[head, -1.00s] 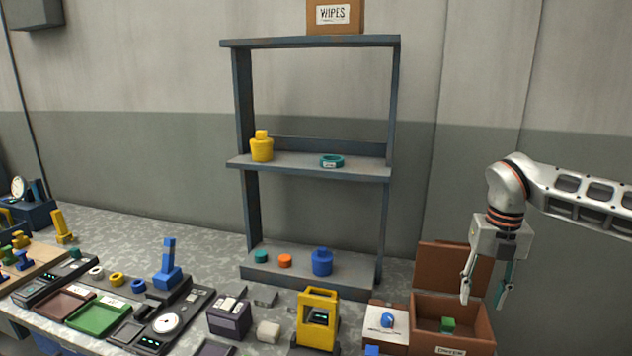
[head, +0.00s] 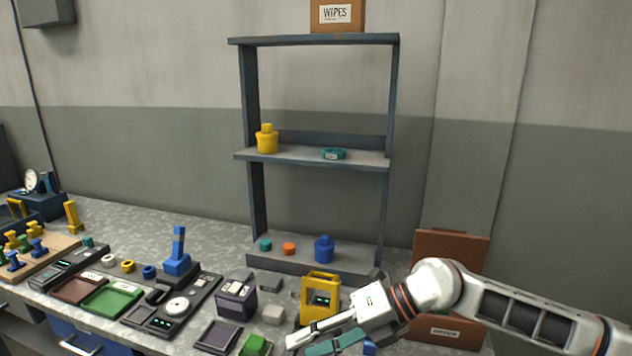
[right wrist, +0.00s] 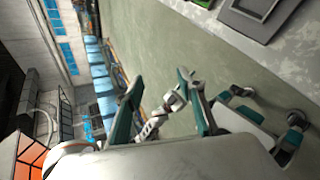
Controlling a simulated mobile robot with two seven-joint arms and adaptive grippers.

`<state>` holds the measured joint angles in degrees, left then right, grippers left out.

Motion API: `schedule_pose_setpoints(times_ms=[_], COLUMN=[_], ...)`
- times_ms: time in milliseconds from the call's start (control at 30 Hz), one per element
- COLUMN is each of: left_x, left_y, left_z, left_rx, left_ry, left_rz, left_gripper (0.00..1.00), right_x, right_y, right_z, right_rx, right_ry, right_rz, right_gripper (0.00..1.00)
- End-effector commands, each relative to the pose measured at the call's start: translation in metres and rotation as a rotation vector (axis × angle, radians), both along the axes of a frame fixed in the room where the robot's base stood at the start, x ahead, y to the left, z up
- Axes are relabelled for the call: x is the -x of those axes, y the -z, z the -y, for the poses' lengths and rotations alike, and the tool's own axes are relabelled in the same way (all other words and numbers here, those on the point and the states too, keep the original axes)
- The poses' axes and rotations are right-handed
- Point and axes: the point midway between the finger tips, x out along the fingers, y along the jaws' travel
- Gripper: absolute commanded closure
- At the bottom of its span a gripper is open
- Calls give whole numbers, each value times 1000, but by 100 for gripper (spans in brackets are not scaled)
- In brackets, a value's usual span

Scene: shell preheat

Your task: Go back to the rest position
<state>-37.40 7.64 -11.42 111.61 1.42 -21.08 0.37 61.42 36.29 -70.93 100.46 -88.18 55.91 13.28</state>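My right gripper (head: 318,343) is low at the front of the workbench in the head view, with its arm coming in from the right. In the right wrist view its two teal fingertips (right wrist: 158,82) are spread apart with nothing held between them. Beyond the fingers are a greenish floor and a pale jointed part that I cannot identify for sure. My left gripper is in neither view.
The brown open-lidded box (head: 452,330) is partly hidden behind my right arm. A yellow frame device (head: 321,283) and a green block (head: 256,345) are close to the gripper. A shelf rack (head: 246,100) stands behind; scales and trays (head: 110,300) fill the left.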

Motion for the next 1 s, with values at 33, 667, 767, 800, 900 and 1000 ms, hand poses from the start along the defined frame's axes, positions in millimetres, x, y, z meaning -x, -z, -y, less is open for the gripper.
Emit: schedule_pose_setpoints(times_ms=[33, 667, 767, 800, 900, 1000], left_x=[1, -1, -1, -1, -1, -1], left_y=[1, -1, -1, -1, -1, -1], left_z=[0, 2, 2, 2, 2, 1], left_rx=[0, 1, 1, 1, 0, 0], left_ry=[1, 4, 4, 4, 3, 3], left_rz=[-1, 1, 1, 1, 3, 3], left_gripper=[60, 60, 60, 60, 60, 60], right_x=[14, -48, -56, -56, -46, -24], right_y=[-13, -131, -96, -79, -32, 16], right_z=[-25, 60, 115, 137, 188, 234], right_rx=[-122, -1152, -1172, -1165, -1119, -1038], right_ry=[4, 1002, 1258, 1361, 1597, 1813], right_rz=[-7, -219, -282, -307, -366, -423], right_gripper=[61, 61, 61, 61, 61, 61])
